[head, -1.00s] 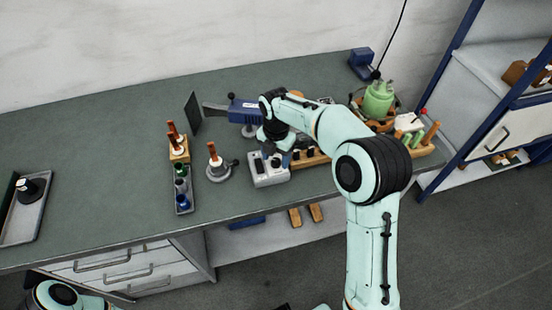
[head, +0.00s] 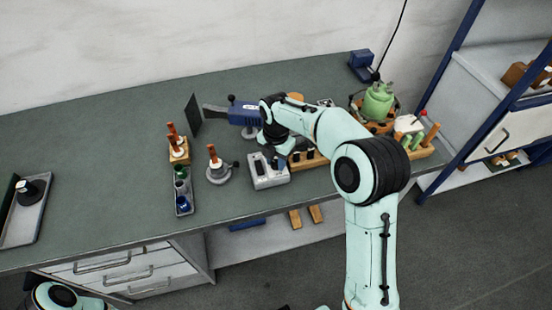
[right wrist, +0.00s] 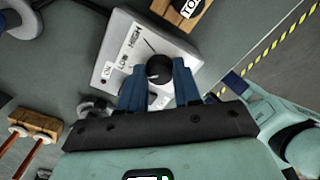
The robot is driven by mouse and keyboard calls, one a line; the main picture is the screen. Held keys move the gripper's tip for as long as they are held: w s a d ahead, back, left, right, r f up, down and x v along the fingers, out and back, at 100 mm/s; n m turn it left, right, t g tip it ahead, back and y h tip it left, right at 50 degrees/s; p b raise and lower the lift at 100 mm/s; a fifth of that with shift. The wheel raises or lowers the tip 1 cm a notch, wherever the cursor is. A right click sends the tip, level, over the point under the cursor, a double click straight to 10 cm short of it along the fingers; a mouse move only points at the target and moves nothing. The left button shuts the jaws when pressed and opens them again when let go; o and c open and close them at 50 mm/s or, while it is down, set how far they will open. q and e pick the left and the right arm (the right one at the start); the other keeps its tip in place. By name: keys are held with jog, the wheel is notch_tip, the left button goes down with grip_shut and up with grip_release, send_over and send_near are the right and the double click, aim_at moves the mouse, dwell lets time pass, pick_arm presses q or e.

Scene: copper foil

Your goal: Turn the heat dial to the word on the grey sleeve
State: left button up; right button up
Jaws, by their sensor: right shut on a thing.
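The heat dial is a round black knob (right wrist: 159,68) on a light grey box (right wrist: 130,50) in the right wrist view. Printed words on the box include HIGH, LOW and what looks like ON; a thin dark line runs from the knob's far side near HIGH. My right gripper (right wrist: 160,88) has its blue fingers on either side of the knob and is shut on it. In the head view the box (head: 268,183) stands near the bench's front edge, with my right gripper (head: 275,160) over it. I cannot make out a grey sleeve or its word. My left gripper is out of view.
A grey round stand (head: 218,174) with a copper-coloured piece is left of the box. A wooden block (head: 179,156) and a tray of small pots (head: 184,206) lie further left. A blue tool (head: 243,114) is behind. The bench's left middle is clear.

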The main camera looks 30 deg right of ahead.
aim_at(276, 163)
jog(key=m+p, duration=0.1)
jog(key=m, duration=0.2)
jog(key=shift+m, duration=0.4)
jog(key=m, duration=0.4)
jog(key=shift+m+p, duration=0.3)
jog(key=shift+p, duration=0.05)
jog(key=m, duration=0.4)
jog(key=shift+m, duration=0.3)
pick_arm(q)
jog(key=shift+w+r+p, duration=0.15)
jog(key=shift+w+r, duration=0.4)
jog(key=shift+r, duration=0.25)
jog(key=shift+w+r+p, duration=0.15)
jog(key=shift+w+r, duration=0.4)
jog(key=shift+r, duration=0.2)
pick_arm(e)
jog(key=shift+m, duration=2.1)
jog(key=o, duration=1.1)
jog(key=shift+c, duration=0.2)
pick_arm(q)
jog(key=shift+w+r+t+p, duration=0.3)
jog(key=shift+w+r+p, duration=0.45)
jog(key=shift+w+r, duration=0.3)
pick_arm(e)
notch_tip(276, 163, up, 13)
jog(key=shift+r, duration=0.15)
